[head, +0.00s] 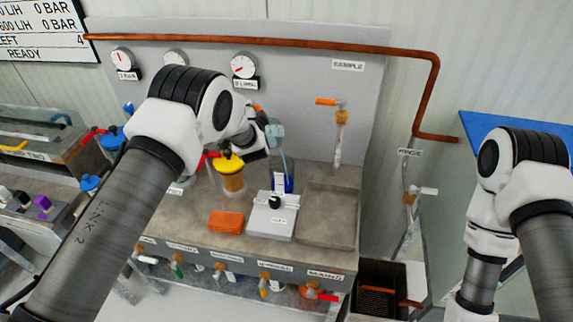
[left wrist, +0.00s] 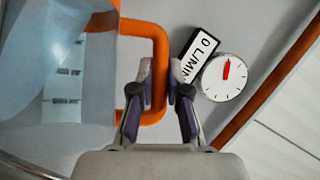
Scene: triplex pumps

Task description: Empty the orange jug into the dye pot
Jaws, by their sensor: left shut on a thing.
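My left gripper (left wrist: 160,82) is shut on the orange handle (left wrist: 160,50) of the orange jug in the left wrist view. The jug's clear, bluish body (left wrist: 58,70) with graduation marks fills the left of that view. In the head view, the gripper (head: 264,136) holds the jug (head: 276,131) above the bench; its contents are hard to make out. Below it stands a clear vessel with blue in it (head: 289,184). A pot with amber contents and a yellow top (head: 232,181) stands to its left. I cannot tell which is the dye pot. My right gripper is out of view.
A scale-like device (head: 270,222), an orange block (head: 226,221) and a shallow grey tray (head: 327,222) occupy the bench. Gauges (head: 243,66) and a copper pipe (head: 300,43) line the panel behind. An orange-handled sample tap (head: 340,114) projects to the right.

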